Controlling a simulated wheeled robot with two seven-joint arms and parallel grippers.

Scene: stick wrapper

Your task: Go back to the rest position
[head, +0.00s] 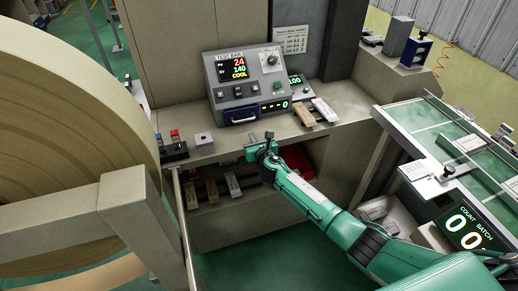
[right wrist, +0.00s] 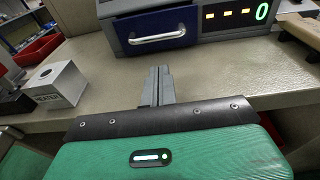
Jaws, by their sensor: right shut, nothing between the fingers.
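My right gripper (head: 262,138) is at the end of the green right arm, at the front edge of the bench, below the grey test bar unit (head: 247,85). In the right wrist view its two grey fingers (right wrist: 158,86) are together with nothing between them, pointing toward the blue drawer with a silver handle (right wrist: 157,36). The fingers appear apart from the drawer. My left gripper is not in the head view.
A small grey heater block (head: 204,142) stands on the bench (head: 315,132) left of the gripper. Wooden-looking bars (head: 303,112) lie right of the unit. A large roll (head: 70,130) fills the left. A green conveyor (head: 430,125) stands at right.

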